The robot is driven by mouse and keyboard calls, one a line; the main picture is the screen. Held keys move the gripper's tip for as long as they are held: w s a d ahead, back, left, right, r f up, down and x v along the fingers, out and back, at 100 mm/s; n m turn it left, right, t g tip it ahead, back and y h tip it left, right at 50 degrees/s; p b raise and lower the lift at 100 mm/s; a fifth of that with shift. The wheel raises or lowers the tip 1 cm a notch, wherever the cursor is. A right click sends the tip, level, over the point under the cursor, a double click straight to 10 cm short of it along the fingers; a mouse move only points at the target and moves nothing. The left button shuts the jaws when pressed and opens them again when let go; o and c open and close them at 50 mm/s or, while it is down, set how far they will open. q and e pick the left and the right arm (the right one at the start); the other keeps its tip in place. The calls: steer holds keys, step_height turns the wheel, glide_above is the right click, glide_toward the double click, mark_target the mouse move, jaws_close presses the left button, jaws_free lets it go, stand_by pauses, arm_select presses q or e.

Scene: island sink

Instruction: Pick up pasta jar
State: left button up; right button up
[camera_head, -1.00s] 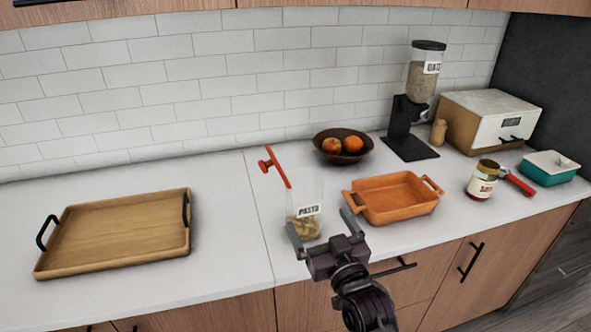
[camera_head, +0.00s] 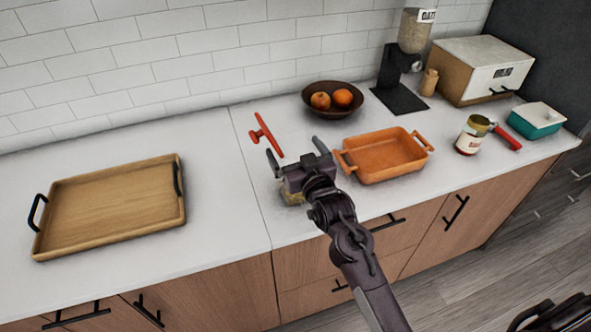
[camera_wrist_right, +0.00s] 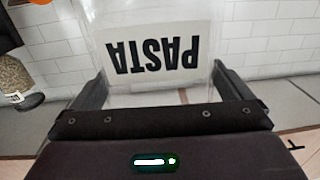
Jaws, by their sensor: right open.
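The pasta jar (camera_head: 291,194) stands on the white counter, mostly hidden behind my right gripper (camera_head: 296,153) in the head view; only pasta near its base shows. In the right wrist view the clear jar (camera_wrist_right: 153,48) fills the upper middle, its white PASTA label upside down. My right gripper (camera_wrist_right: 158,75) is open, with one finger at each side of the jar. I cannot tell whether the fingers touch the glass. My left gripper is not in view.
An orange baking dish (camera_head: 385,157) stands close on the right and a red utensil (camera_head: 266,134) lies behind. A fruit bowl (camera_head: 335,99), a dispenser (camera_head: 402,60) and a labelled jar (camera_head: 472,136) are farther right. A wooden tray (camera_head: 110,208) lies left, with clear counter between.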

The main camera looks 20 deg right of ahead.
steer(key=c, duration=1.8)
steer(key=shift+r, duration=0.1)
steer(key=shift+c, duration=0.4)
steer(key=shift+r, duration=0.1)
